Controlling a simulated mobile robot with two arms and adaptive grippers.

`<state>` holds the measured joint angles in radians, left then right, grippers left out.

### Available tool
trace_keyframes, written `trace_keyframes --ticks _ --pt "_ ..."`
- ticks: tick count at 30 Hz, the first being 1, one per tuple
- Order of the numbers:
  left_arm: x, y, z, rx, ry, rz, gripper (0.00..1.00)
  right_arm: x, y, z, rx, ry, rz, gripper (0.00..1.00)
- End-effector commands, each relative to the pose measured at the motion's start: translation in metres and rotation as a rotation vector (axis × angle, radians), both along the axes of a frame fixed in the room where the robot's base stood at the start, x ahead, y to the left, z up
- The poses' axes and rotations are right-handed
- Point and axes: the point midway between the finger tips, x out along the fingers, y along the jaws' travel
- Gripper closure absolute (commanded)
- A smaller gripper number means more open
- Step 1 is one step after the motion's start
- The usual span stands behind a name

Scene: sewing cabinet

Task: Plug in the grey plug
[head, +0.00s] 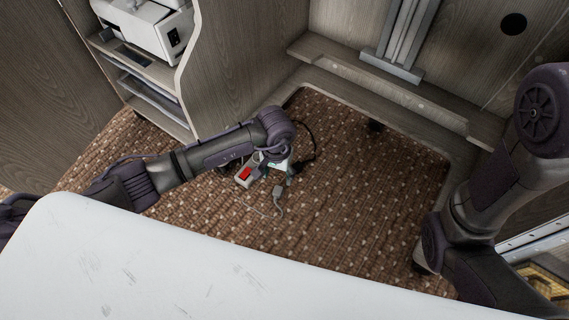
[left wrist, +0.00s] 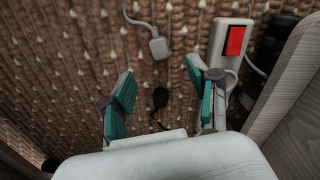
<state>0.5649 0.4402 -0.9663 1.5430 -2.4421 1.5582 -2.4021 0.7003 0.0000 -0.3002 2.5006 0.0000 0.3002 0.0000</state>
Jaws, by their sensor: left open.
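The grey plug (left wrist: 158,47) lies on the carpet with its grey cable, in the left wrist view just beyond my left gripper's fingertips. In the head view the grey plug (head: 278,191) is just below the gripper. My left gripper (left wrist: 159,72) is open and empty, its teal-padded fingers spread above the carpet; it also shows in the head view (head: 273,170). A pale power strip with a red switch (left wrist: 235,41) lies right of the fingers in the wrist view; the right finger partly hides it. In the head view the strip (head: 243,181) is left of the gripper. Its sockets are not clear.
A black plug (left wrist: 160,97) with a dark cord lies on the carpet between the fingers in the wrist view. A white tabletop (head: 150,270) fills the near side. A wooden cabinet (head: 235,60) stands behind left, with a sewing machine (head: 150,28). Open carpet (head: 350,210) lies right.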

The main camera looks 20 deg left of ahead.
Motion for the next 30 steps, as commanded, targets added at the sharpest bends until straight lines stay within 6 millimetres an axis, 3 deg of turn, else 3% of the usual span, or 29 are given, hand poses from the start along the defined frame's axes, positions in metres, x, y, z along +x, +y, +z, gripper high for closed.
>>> trace_keyframes --ticks 18,30 --pt "-0.001 -0.001 -0.066 -0.003 0.002 0.001 0.40 0.000 0.000 -0.054 0.000 0.000 0.000 0.40" --pt "0.000 0.000 -0.073 -0.001 0.001 0.001 0.40 0.000 0.000 -0.059 -0.001 0.000 0.000 0.40"
